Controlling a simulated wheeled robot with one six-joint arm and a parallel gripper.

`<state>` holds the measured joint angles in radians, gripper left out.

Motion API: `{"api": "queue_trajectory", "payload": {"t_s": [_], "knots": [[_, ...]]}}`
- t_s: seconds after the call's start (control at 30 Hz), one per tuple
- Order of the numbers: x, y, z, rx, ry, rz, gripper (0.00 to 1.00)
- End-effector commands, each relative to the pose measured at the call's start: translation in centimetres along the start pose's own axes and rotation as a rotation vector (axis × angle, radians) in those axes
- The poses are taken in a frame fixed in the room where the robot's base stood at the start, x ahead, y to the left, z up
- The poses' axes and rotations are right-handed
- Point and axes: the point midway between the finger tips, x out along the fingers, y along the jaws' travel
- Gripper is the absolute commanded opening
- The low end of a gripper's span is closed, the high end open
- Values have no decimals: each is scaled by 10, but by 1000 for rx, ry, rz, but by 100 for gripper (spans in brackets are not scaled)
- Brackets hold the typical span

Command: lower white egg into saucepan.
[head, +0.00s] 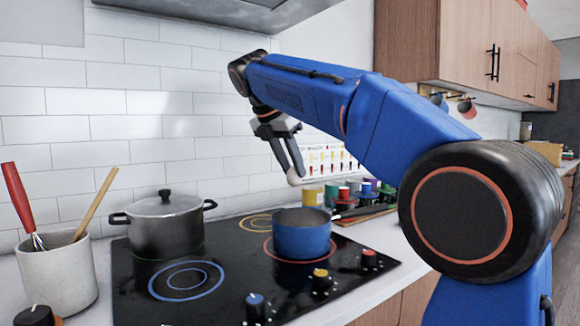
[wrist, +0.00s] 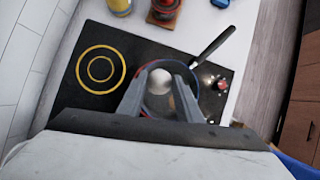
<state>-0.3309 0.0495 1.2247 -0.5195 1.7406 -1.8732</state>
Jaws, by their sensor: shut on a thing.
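The white egg (head: 293,177) is between the fingertips of my gripper (head: 295,172), which is shut on it. In the head view the egg hangs in the air above the blue saucepan (head: 301,236), clear of its rim. The saucepan stands on the red-ringed burner with its dark handle (head: 360,211) pointing right. In the wrist view the egg (wrist: 160,84) shows between the two grey fingers of my gripper (wrist: 160,92), over the saucepan (wrist: 192,80). The fingers hide part of the pan.
A lidded grey pot (head: 166,228) stands on the black cooktop (head: 225,290) left of the saucepan. Control knobs (head: 320,280) line the cooktop's front edge. Colourful jars (head: 313,196) stand behind the pan. A utensil crock (head: 57,270) is at the far left.

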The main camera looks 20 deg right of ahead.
Motion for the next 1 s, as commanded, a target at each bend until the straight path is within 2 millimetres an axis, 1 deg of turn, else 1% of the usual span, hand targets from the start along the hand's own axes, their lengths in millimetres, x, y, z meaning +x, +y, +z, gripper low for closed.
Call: {"api": "queue_trajectory", "payload": {"t_s": [0.53, 1.0], "knots": [[1, 0, 1, 0, 0, 0, 21], [18, 0, -8, -1, 0, -1, 21]]}}
